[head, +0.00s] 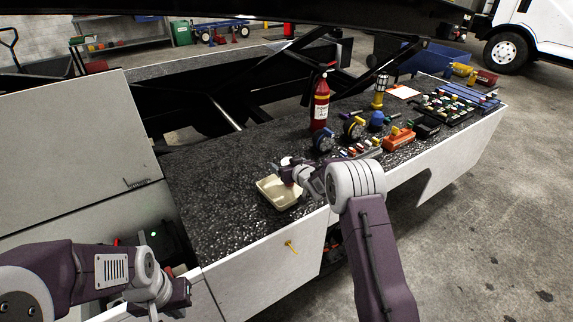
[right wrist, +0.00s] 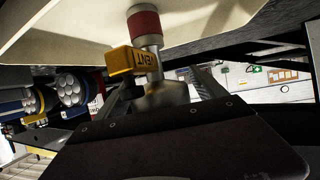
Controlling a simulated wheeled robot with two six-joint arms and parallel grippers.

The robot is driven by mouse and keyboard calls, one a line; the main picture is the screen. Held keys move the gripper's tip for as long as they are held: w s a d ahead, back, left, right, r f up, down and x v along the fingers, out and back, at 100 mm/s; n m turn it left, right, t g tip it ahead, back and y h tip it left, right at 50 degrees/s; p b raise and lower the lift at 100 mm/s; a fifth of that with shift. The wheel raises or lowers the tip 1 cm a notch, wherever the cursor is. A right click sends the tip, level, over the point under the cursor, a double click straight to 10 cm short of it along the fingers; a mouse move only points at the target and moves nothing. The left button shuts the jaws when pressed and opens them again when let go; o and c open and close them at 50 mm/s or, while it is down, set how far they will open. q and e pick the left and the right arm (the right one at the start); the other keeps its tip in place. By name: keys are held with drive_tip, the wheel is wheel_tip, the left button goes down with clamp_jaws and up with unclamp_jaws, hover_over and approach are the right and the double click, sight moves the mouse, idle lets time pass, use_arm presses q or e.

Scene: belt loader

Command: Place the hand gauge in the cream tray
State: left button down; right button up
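The cream tray (head: 266,197) lies on the dark speckled deck near its front edge. Its pale surface (right wrist: 75,30) fills the top of the right wrist view. My right gripper (head: 299,171) is at the tray's right rim, reaching over it. In the right wrist view my right gripper (right wrist: 165,92) has its fingers around a metal piece with a red collar (right wrist: 145,24) and a yellow block marked VENT (right wrist: 132,61); I take it for the hand gauge. Its far end is against or just over the tray; I cannot tell which. My left gripper (head: 172,293) is low at the left, its fingers unclear.
A red fire extinguisher (head: 320,105) stands behind the tray. Blue (head: 323,140) and yellow (head: 353,128) round fittings, an orange case (head: 399,139) and several small parts crowd the deck to the right. The deck left of the tray is clear.

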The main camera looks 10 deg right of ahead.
drive_tip(key=shift+r, duration=0.35)
drive_tip(key=v, duration=1.2)
drive_tip(key=s+f+g, duration=0.2)
drive_tip(key=s+g, duration=0.2)
drive_tip(key=s, duration=0.6)
drive_tip(key=s+a+f+m+g+h, duration=0.1)
drive_tip(key=s+f+g, duration=0.2)
drive_tip(key=s, duration=0.8)
drive_tip(key=s+f+m+g+h, duration=0.1)
drive_tip(key=s+f+g, duration=0.2)
drive_tip(key=s, duration=0.7)
drive_tip(key=shift+s+a+g, duration=0.2)
drive_tip(key=shift+g, duration=0.9)
